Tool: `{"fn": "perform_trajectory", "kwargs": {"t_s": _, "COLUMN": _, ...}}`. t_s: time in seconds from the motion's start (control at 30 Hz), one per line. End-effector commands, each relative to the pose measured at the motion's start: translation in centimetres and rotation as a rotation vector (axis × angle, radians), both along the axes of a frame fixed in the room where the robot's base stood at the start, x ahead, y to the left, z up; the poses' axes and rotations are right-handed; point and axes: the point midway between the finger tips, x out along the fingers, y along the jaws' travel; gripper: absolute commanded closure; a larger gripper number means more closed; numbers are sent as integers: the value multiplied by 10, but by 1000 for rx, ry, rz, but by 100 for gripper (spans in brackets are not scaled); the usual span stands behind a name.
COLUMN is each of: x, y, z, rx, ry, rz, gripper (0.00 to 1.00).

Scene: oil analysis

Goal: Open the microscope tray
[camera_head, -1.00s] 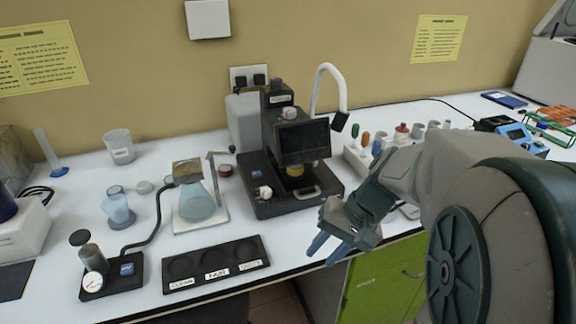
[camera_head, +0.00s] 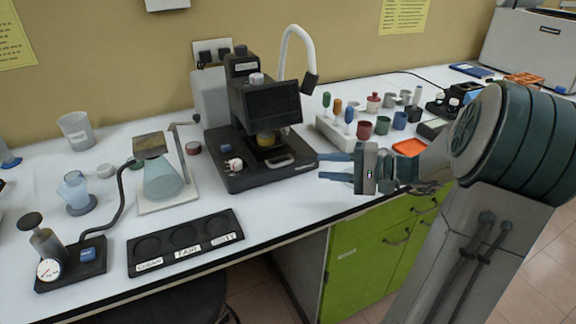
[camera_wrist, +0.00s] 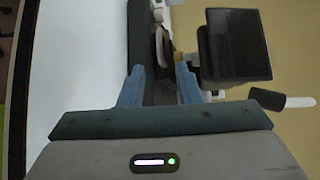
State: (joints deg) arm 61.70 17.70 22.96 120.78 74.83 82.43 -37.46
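The microscope (camera_head: 262,118) is black with a dark screen and stands on the white bench at the back. Its tray (camera_head: 278,160), with a pale handle at the front edge, sits low on its base under a yellow part. Whether the tray is pulled out at all is too small to tell. My gripper (camera_head: 336,168) is just right of the microscope base, fingers pointing left toward it, apart from the tray. In the wrist view the two blue fingers (camera_wrist: 160,88) are spread with a gap between them, and the microscope's dark base and screen (camera_wrist: 238,44) lie beyond.
A flask (camera_head: 164,182) on a white stand is left of the microscope. A black labelled holder (camera_head: 186,246) lies at the front edge. A rack of coloured tools and several cups (camera_head: 366,130) stand right of the microscope. A white curved lamp (camera_head: 284,50) rises behind it.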

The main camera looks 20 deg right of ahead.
Motion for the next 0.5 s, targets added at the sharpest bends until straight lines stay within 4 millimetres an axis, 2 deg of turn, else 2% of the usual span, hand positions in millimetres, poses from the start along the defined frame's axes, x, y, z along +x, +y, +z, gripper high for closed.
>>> {"fn": "perform_trajectory", "kwargs": {"t_s": 0.2, "x": 26, "y": 41, "z": -9, "rx": 1, "ry": 2, "rz": 5, "gripper": 69}}
{"fn": "perform_trajectory", "kwargs": {"t_s": 0.5, "x": 51, "y": 78, "z": -16, "rx": 0, "ry": 3, "rz": 3, "gripper": 69}}
